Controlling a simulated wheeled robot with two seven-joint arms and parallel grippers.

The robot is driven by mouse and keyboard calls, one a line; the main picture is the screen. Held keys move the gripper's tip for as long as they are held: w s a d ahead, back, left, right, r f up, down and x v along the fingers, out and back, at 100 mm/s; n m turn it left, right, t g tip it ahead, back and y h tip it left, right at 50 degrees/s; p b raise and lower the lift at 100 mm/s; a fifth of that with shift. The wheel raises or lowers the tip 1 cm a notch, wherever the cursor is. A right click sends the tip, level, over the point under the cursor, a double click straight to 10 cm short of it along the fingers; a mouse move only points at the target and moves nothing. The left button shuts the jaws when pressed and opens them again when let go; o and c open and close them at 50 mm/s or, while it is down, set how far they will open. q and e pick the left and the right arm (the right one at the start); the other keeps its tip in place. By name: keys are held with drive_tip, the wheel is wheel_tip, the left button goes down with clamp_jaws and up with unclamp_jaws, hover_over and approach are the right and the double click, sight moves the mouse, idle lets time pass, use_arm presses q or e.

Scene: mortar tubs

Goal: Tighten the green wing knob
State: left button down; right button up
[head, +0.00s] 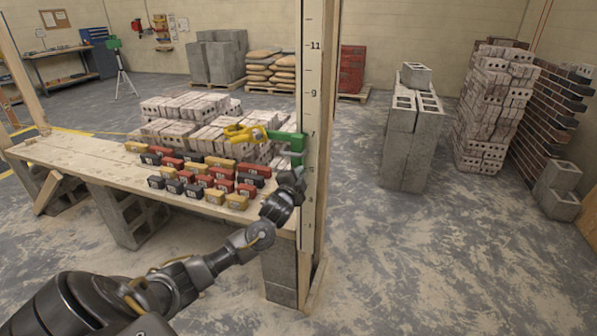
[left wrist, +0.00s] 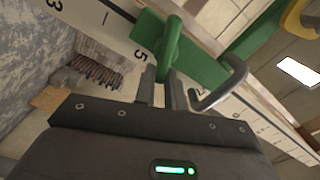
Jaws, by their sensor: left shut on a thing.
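The green wing knob (left wrist: 170,42) stands out from a green clamp body in the left wrist view. The clamp (head: 285,141) sits on a white numbered measuring staff (head: 312,75) fixed to an upright wooden post. My left gripper (left wrist: 165,76) is shut on the green wing knob, with its fingertips at the knob's lower end. In the head view my left gripper (head: 290,178) reaches up to the staff just below the clamp and hides most of the knob. My right gripper is in neither view.
A yellow hook-shaped part (head: 245,132) and a bent grey metal loop (left wrist: 224,86) are beside the clamp. Several small red, black and yellow blocks lie on the wooden bench (head: 75,152). Brick stacks stand behind it. Grey concrete blocks (head: 410,140) stand right of the post, with open floor around.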

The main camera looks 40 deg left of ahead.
use_arm(q)
drive_tip(key=m+p, duration=0.1)
drive_tip(key=m, duration=0.3)
drive_tip(key=shift+a+f, duration=0.1)
drive_tip(key=shift+a, duration=0.05)
drive_tip(key=shift+w, duration=0.1)
idle(0.5)
drive_tip(key=c, duration=1.6)
unclamp_jaws()
drive_tip(key=shift+o, duration=0.7)
drive_tip(key=shift+f, duration=0.2)
drive_tip(key=b+v, duration=0.1)
drive_tip(key=v, duration=1)
drive_tip(key=shift+b, duration=0.4)
drive_tip(key=shift+f, duration=0.1)
